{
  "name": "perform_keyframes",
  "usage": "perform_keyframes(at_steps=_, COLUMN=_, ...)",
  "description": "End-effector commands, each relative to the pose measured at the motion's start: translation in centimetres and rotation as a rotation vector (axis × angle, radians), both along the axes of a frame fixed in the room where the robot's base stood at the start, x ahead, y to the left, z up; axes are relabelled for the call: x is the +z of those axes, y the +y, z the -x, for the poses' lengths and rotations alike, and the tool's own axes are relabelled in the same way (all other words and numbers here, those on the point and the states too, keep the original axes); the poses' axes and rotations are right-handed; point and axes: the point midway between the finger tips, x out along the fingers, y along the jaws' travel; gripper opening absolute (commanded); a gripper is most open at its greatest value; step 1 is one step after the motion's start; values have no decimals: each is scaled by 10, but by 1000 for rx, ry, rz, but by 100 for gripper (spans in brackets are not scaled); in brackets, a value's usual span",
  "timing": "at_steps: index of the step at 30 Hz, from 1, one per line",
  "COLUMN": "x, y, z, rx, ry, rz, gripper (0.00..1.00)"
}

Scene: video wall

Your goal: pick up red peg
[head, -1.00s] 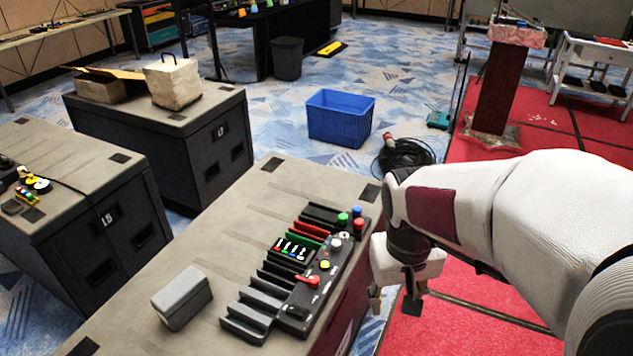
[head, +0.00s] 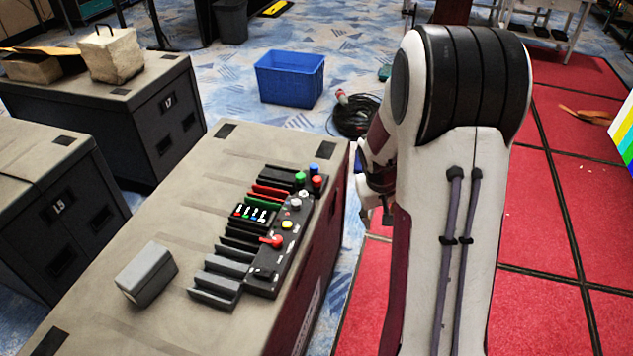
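A red peg (head: 317,182) stands upright at the far right corner of the black control panel (head: 262,278), on the grey case. A green peg (head: 300,178) and a blue peg (head: 314,168) stand close beside it. My gripper (head: 372,212) is just off the case's right side, to the right of the pegs and apart from them. My arm hides much of it, and its fingers are too unclear to tell whether they are open.
The panel also has a red lever (head: 272,241), a yellow button (head: 287,225) and several dark slots. A grey box (head: 146,273) lies on the case to the left. A blue bin (head: 290,80) and a coiled black cable (head: 356,116) are on the floor behind.

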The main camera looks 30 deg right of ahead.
Motion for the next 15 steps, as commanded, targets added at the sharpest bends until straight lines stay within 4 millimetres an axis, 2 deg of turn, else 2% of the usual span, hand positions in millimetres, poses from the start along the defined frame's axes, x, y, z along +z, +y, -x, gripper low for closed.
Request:
perform_keyframes(at_steps=3, x=-21, y=-19, z=-13, rx=8, ry=-19, rz=11, gripper=40)
perform_keyframes(at_steps=15, x=-91, y=-74, z=-60, rx=62, ry=-124, rz=42, gripper=40)
